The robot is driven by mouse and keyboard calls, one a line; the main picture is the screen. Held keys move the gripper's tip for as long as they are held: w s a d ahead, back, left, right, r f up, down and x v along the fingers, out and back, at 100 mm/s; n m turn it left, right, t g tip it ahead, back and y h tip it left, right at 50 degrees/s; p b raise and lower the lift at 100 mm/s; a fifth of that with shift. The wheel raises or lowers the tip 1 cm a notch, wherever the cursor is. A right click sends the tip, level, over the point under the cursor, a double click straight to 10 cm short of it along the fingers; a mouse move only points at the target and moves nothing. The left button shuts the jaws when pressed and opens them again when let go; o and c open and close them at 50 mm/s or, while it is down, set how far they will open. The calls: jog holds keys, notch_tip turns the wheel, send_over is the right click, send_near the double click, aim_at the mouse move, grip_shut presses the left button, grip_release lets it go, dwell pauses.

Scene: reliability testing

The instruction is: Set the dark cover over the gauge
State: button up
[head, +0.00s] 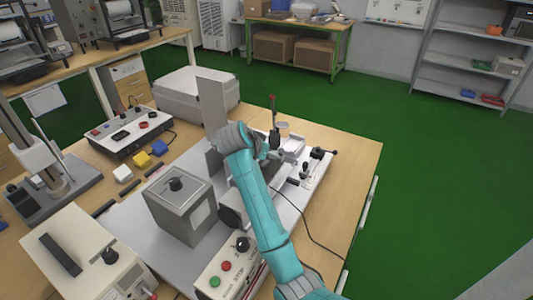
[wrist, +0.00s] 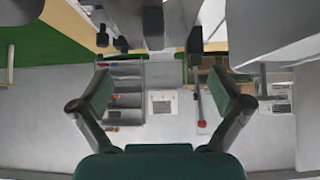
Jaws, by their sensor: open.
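A dark grey box-shaped cover (head: 182,212) with a black knob on top and a pale label on its side stands upright on the light grey plate, left of my arm in the head view. I cannot pick out the gauge for certain; my arm hides part of the fixture behind it. A rounded dark grey part (head: 232,210) shows partly beside my forearm. My gripper (head: 287,156) is beyond the bend of my arm, right of and apart from the cover. In the wrist view my gripper (wrist: 162,97) has its two fingers wide apart with nothing held between them.
A red-tipped upright lever (head: 273,112) and a black-handled clamp (head: 318,153) stand near my gripper. A control box (head: 228,272) with red and green buttons is at the front. A tall grey panel (head: 211,103) rises behind my arm. The table's right edge is fairly clear.

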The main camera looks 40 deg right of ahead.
jog(key=shift+a+r, duration=0.15)
jog(key=shift+r, duration=0.45)
jog(key=v, duration=1.1)
jog(key=shift+s+a+r, duration=0.15)
jog(key=shift+a+r, duration=0.05)
